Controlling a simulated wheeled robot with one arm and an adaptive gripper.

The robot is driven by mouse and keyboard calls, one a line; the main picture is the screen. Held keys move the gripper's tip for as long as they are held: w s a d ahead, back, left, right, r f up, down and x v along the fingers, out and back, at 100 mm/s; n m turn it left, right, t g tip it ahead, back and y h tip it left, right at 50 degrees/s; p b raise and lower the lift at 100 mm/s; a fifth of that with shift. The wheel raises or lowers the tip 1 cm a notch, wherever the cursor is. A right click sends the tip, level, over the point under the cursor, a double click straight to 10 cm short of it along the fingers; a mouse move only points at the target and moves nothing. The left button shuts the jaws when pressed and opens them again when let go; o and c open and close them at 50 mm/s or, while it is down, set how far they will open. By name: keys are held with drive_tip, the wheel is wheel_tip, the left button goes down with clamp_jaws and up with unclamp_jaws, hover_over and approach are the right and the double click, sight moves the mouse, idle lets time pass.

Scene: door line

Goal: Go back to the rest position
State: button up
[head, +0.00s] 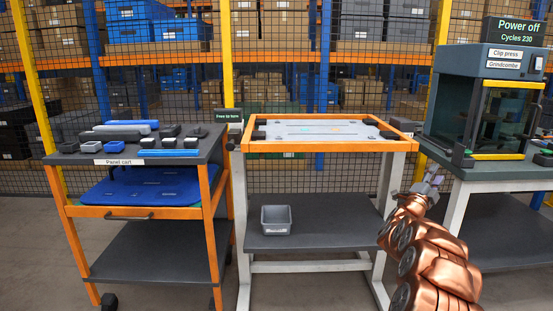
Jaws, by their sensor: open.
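My gripper (432,179) is at the end of my copper-coloured arm in the right part of the head view. It is raised in front of the right table, near the clip press, and points away from me. It is open, and I see nothing held in it. The fingertips are small in this view. The clip press (476,95) is a dark grey box with a clear front and yellow bars. The sign above it (514,32) reads "Power off" and "Cycles 230".
An orange-framed table (330,147) with a light panel stands in the middle; a grey bin (276,220) sits on its lower shelf. The panel cart (119,162) at the left carries several small parts and a blue panel (145,190). Mesh fencing and racks stand behind. Floor shows in front.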

drive_tip(key=w+a+r+n+t+y+p, duration=0.25)
drive_tip(key=a+r+n+y, duration=0.35)
drive_tip(key=a, duration=0.5)
drive_tip(key=w+a+r+n+t+y+p, duration=0.15)
drive_tip(key=a+n+y+p, duration=0.25)
drive_tip(key=a+y, duration=0.45)
drive_tip(key=s+a+r+n+g+y+p, duration=0.1)
drive_tip(key=s+a+n+g+y+p, duration=0.25)
drive_tip(key=s+a, duration=0.6)
drive_tip(key=s+a+r+n+g+y+p, duration=0.1)
drive_tip(key=s+a+n+g+y+p, duration=0.3)
drive_tip(key=s+a, duration=0.55)
drive_tip(key=s+a+n+g+h+p, duration=0.1)
drive_tip(key=s+n+g+p, duration=0.2)
drive_tip(key=s, duration=1.8)
drive_tip(key=s+a+n+g+h+p, duration=0.1)
drive_tip(key=s+n+g+p, duration=0.3)
drive_tip(key=s, duration=1.7)
drive_tip(key=r+g+h+p, duration=0.1)
drive_tip(key=g+p, duration=0.2)
drive_tip(key=g, duration=0.1)
drive_tip(key=shift+s+a, duration=0.15)
drive_tip(key=shift+s, duration=0.2)
